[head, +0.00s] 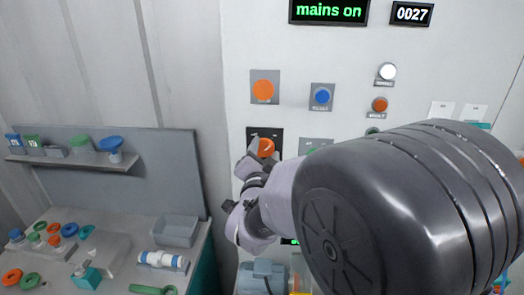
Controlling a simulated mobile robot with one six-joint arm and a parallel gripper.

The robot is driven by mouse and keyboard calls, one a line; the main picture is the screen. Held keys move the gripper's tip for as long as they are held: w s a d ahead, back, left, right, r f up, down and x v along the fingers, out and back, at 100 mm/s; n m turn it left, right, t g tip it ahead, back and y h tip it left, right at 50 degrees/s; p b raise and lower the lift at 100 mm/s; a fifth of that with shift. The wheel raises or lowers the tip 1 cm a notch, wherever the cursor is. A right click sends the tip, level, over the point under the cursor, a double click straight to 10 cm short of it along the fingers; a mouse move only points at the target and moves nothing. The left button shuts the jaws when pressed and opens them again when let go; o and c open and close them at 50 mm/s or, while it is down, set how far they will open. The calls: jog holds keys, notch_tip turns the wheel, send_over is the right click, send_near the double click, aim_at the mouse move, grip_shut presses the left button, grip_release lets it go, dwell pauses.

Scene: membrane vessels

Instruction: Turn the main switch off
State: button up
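The main switch appears to be the orange-red rotary knob (265,146) on a black plate (253,133), on the white panel. Its lower part is hidden behind my gripper (259,160). My gripper is right at the knob from below, in front of the plate. Whether its fingers touch or clasp the knob cannot be told. The display (329,11) above reads "mains on" in green. My arm covers much of the lower right of the panel.
Above the knob are an orange button (263,90) and a blue button (321,96). A white lamp (388,71) and a small orange one (380,104) are to the right. A bench (205,248) with rings and a grey tray (176,231) stands at left, below a shelf (70,161).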

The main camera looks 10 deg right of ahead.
jog(key=shift+c, duration=0.9)
jog(key=n+b, duration=0.2)
jog(key=n, duration=0.1)
jog(key=shift+f, duration=0.1)
jog(key=n+b, duration=0.1)
jog(key=n, duration=0.3)
jog(key=shift+a+n, duration=0.15)
jog(key=shift+n, duration=0.25)
jog(key=n, duration=0.4)
jog(key=shift+w+a, duration=0.1)
jog(key=shift+a, duration=0.05)
jog(key=shift+n+p, duration=0.35)
jog(key=shift+n, duration=1.65)
jog(key=o, duration=1.3)
jog(key=shift+a, duration=0.1)
